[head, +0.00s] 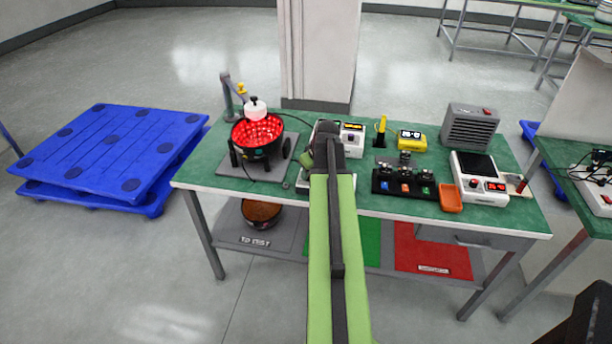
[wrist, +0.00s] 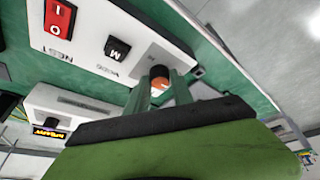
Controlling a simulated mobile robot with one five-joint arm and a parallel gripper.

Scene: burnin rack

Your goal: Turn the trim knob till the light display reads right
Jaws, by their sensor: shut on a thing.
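In the wrist view, the two fingers of my gripper (wrist: 160,88) are shut on a small dark round knob (wrist: 159,71) on the front of a white box (wrist: 90,38). An orange and white patch shows between the fingers below the knob. In the head view, my arm hides the knob and most of that box. A yellow meter (head: 411,140) has a small lit display.
On the green bench (head: 345,197) stand a red-lit bowl (head: 257,133) at left, a row of small modules (head: 404,188), an orange tray (head: 450,199), a white scale (head: 480,178) and a grey heater-like box (head: 470,127). Blue pallets (head: 105,160) lie on the floor at left.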

